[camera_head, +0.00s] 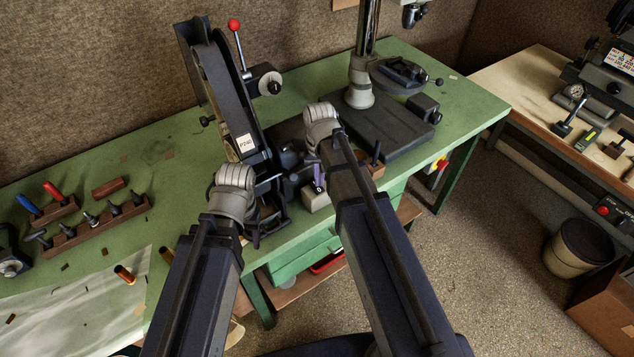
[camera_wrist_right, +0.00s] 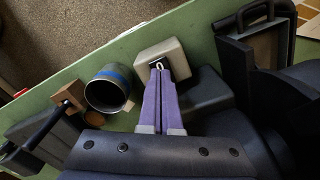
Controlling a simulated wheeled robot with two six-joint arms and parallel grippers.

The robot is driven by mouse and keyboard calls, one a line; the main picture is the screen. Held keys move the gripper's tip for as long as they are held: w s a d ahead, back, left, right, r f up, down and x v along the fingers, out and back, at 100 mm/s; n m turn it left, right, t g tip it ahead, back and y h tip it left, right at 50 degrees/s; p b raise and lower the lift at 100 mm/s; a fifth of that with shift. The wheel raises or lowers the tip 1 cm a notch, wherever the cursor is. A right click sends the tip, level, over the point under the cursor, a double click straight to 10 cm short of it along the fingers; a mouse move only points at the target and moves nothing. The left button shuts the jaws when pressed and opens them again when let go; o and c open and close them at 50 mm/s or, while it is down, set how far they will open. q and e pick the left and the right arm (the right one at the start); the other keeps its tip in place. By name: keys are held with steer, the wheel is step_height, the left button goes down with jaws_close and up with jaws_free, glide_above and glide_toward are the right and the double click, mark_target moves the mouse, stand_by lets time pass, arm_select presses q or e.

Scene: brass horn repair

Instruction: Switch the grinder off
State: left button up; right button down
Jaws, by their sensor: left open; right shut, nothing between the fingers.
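The belt grinder (camera_head: 222,95), with a P240 label and a red-ball lever, stands on the green bench. A beige switch box (camera_head: 316,197) sits at its base near the bench's front edge; it also shows in the right wrist view (camera_wrist_right: 170,50), with a small pale metal toggle (camera_wrist_right: 156,65) on it. My right gripper (camera_head: 318,186) has purple fingers, shut and empty. In the right wrist view its fingertips (camera_wrist_right: 158,72) are right at the toggle; I cannot tell if they touch it. My left gripper (camera_head: 256,238) is open beside the grinder's lower front, partly hidden by its wrist.
A drill press base (camera_head: 385,125) stands right of the grinder. A grey cup with a blue band (camera_wrist_right: 108,88) and a wooden block (camera_wrist_right: 70,95) are beside the switch box. A wooden tool rack (camera_head: 95,225) lies at the left.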

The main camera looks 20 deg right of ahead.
mark_target(320, 189)
arm_select(q)
step_height(320, 189, up, 5)
steer(key=p, duration=0.4)
arm_select(e)
step_height(320, 189, up, 5)
steer(key=shift+r, duration=0.1)
